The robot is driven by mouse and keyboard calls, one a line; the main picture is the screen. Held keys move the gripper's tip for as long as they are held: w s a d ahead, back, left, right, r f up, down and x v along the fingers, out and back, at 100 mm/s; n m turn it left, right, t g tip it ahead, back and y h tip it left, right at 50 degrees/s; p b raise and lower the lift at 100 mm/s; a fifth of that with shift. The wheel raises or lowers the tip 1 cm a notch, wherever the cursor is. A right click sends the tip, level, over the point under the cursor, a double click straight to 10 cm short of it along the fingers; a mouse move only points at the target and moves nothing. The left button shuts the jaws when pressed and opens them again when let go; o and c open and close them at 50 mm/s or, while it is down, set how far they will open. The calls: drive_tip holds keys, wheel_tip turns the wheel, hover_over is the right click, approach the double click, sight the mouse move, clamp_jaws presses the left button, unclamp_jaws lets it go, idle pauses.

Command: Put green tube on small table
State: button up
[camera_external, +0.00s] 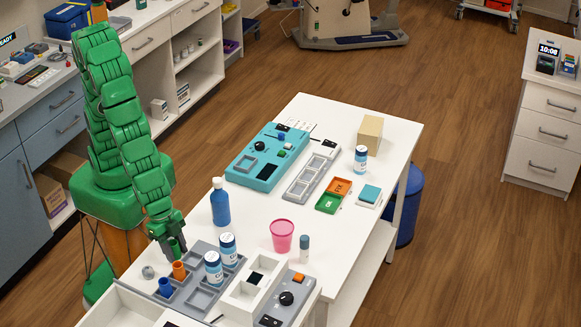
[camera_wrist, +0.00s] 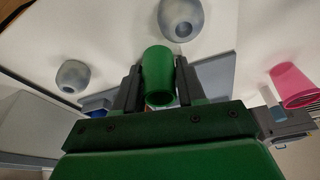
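The green tube (camera_external: 175,246) is between the fingers of my gripper (camera_external: 175,250), at the left edge of the white table (camera_external: 335,250) in the external view. In the wrist view the green tube (camera_wrist: 157,72) has a dark finger against each side, so my gripper (camera_wrist: 157,88) looks shut on it. The tube is beside the grey tray (camera_external: 203,299); its lower end is partly hidden by the fingers. An orange tube (camera_external: 179,271) and a blue tube (camera_external: 165,287) stand in the tray just below and nearer the camera.
White-and-blue bottles (camera_external: 228,249) stand close right of my gripper. A blue bottle (camera_external: 220,207), a pink cup (camera_external: 282,236) and a white compartment box (camera_external: 238,293) are nearby. A teal device (camera_external: 262,172) sits farther back. Bare white surface lies between the cup and the device.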

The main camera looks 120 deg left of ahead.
drive_tip(key=o, duration=0.3)
drive_tip(key=shift+d+v, duration=0.4)
drive_tip(key=shift+v, duration=5.7)
drive_tip(key=s+a+r+n+g, duration=0.1)
drive_tip(key=s+a+r+g, duration=0.1)
drive_tip(key=s+a, duration=0.7)
drive_tip(key=s+a+r+n+g, duration=0.1)
drive_tip(key=s+a+r+g, duration=0.2)
drive_tip(key=s+a, duration=0.7)
drive_tip(key=shift+s+a+r+y, duration=0.25)
drive_tip(key=shift+a+r+y, duration=0.15)
drive_tip(key=shift+a+r, duration=0.65)
drive_tip(key=shift+a+f, duration=0.2)
drive_tip(key=shift+f, duration=0.05)
